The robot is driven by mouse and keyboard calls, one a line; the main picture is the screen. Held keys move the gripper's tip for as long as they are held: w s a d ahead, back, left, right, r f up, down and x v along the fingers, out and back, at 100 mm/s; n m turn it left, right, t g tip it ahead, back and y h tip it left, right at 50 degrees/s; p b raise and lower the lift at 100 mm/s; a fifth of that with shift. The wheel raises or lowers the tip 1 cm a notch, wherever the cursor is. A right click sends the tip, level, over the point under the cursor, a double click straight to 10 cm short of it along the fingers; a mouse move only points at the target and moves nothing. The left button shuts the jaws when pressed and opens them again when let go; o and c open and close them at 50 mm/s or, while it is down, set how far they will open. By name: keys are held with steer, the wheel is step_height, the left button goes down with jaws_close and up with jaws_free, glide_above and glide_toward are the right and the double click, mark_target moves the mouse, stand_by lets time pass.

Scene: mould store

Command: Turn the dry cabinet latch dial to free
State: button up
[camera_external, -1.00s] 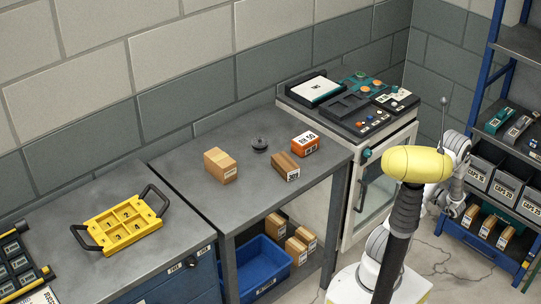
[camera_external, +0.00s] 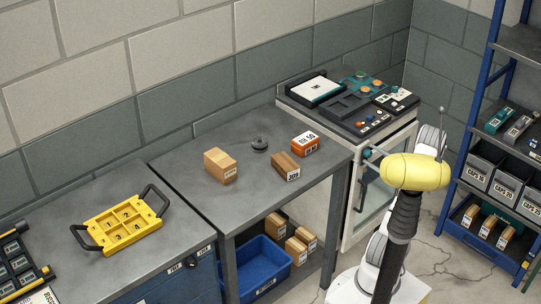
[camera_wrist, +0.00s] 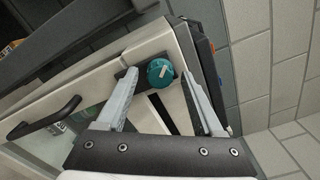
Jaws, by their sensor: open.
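The dry cabinet (camera_external: 348,222) is a pale cabinet with a glass door, at the right end of the benches. Its latch dial (camera_external: 367,153) is a small teal knob at the top left of the door front. In the wrist view the dial (camera_wrist: 160,72) is round with a short white mark, on a dark plate. My gripper (camera_wrist: 158,76) is open, its two fingers spread on either side of the dial in that view. I cannot tell if they touch it. In the external view my yellow arm link mostly hides the gripper.
A dark door handle (camera_wrist: 45,119) stands out from the cabinet door. Trays and small parts cover the cabinet top (camera_external: 330,115). The steel bench (camera_external: 200,150) with small boxes adjoins it on the left. A blue shelf rack (camera_external: 465,150) with bins stands to the right.

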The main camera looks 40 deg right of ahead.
jaws_close()
stand_by(0.4)
steer(key=shift+m, duration=0.3)
steer(key=m+p, duration=0.2)
steer(key=m, duration=0.1)
steer(key=shift+r+m, duration=0.1)
steer(key=shift+m, duration=0.3)
steer(key=m+p, duration=0.3)
steer(key=m, duration=0.1)
steer(key=shift+m, duration=0.3)
steer(key=m+p, duration=0.3)
steer(key=m, duration=0.2)
steer(key=shift+a, duration=0.1)
steer(key=shift+m+p, duration=1.2)
steer(key=shift+m, duration=0.9)
